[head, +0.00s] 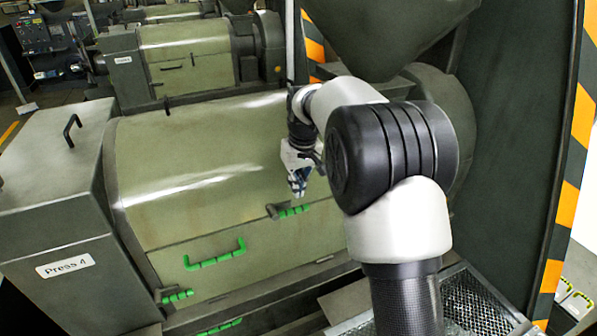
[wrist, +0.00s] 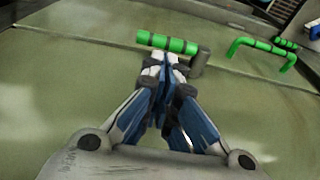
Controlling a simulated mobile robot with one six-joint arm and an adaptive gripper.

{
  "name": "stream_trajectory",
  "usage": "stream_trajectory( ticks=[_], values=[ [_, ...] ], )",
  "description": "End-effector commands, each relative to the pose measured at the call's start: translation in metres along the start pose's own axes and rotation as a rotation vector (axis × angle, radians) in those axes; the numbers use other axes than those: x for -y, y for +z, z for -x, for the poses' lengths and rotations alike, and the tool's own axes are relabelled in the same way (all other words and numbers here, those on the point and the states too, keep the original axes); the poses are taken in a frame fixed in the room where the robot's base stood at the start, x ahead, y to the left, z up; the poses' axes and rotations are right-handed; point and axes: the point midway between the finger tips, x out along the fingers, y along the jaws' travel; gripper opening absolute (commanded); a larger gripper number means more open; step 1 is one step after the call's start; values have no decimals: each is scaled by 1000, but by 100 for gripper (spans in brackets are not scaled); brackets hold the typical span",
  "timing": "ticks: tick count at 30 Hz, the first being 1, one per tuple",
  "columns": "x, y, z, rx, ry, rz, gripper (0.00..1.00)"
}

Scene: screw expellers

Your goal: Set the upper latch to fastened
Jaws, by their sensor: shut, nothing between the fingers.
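The upper latch (head: 293,211) has a green grip on a dark grey pivot and sits at the seam of the Press 4 cover (head: 200,165). Its grip lies sideways, roughly along the seam. It also shows in the wrist view (wrist: 167,42), with the grey pivot at the grip's right end. My gripper (head: 298,188) points down just above the grip in the head view. In the wrist view my gripper (wrist: 163,66) is shut and empty, its tips close to the grip. I cannot tell whether they touch it.
A green handle (head: 215,255) stands out from the front panel, and also shows in the wrist view (wrist: 262,48). A second green latch (head: 178,296) is lower left. A dark hopper (head: 390,35) hangs above, and a dark striped wall (head: 520,130) stands right.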

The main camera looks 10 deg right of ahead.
Motion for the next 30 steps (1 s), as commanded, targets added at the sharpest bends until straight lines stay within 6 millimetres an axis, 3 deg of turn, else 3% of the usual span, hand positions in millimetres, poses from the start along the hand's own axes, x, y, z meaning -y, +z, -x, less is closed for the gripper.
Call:
stream_trajectory(
  ticks=[3, 10, 30],
  values=[
    [0, 0, -23, 3, -1, 0, 0],
    [0, 0, -49, 0, 0, 0, 0],
    [-2, 7, -56, -1, -32, -10, 0]
  ],
)
